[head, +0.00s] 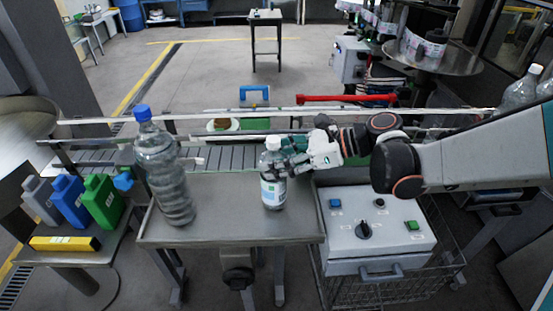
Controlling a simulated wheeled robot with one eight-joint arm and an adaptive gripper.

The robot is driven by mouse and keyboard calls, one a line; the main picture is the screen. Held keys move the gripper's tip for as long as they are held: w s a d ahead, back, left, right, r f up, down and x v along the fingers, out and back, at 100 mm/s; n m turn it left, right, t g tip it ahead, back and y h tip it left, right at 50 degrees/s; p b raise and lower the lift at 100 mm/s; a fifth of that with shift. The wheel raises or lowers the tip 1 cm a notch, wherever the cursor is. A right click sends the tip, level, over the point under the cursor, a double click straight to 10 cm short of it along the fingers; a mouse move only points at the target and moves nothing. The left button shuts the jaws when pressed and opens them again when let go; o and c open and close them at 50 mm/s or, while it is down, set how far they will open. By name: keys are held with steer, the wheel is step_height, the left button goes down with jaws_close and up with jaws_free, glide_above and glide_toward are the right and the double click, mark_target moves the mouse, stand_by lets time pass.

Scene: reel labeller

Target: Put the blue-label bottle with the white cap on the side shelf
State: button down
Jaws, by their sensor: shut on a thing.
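The blue-label bottle (272,192) is small and clear, with a white cap and a pale label marked with blue. It is upright at the right part of the steel table (235,228). I cannot tell whether its base touches the table. My gripper (285,163) comes from the right and is shut on the bottle's upper body below the cap. The fingers hide part of that side. A low side shelf (75,258) stands at the left of the table. I cannot tell for sure that it is the task's shelf.
A tall clear bottle with a blue cap (163,170) stands at the table's left. Grey, blue and green jugs (103,200) and a yellow object (65,243) occupy the low shelf. A conveyor (215,157) runs behind. A control box (375,235) is at the right. The table's middle is clear.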

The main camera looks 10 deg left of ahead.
steer(key=shift+s, duration=0.1)
steer(key=shift+f, duration=0.15)
steer(key=c, duration=0.7)
jaws_free()
steer(key=shift+r, duration=0.25)
steer(key=p+v, duration=0.1)
steer(key=v, duration=1.1)
steer(key=shift+f, duration=0.1)
